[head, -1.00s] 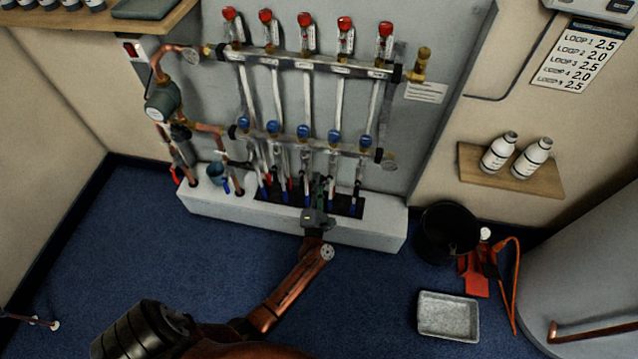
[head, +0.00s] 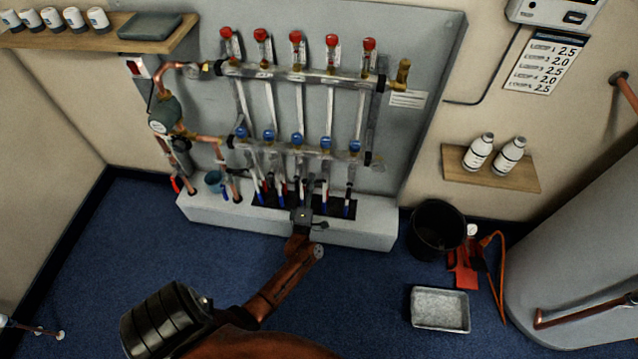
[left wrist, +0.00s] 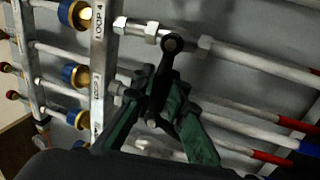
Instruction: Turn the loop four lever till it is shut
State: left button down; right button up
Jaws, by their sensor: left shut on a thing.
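The loop four lever (left wrist: 169,62) is black, with a round pivot on the loop four pipe. In the left wrist view it stands crosswise to that pipe (left wrist: 245,57). A "LOOP 4" tag (left wrist: 98,22) shows beside it. My left gripper (left wrist: 160,92) has green fingers closed around the lever's lower part. In the head view my left gripper (head: 307,190) is at the low pipes of the manifold (head: 300,150), above the white plinth. The lever is too small and covered to make out there. My right gripper is in neither current view.
Neighbouring pipes (left wrist: 235,125) run close beside the fingers. A black bucket (head: 437,230), a grey tray (head: 440,309) and a red item (head: 464,268) stand on the floor at right. A shelf (head: 490,172) holds two bottles.

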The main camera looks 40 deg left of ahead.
pick_arm(q)
jog(key=shift+w+d+r, duration=0.1)
jog(key=shift+w+r, duration=0.05)
jog(key=shift+r, duration=0.05)
jog(key=c, duration=2.2)
grip_release()
jog(key=o, duration=0.3)
jog(key=shift+f, duration=0.1)
jog(key=v, duration=1.2)
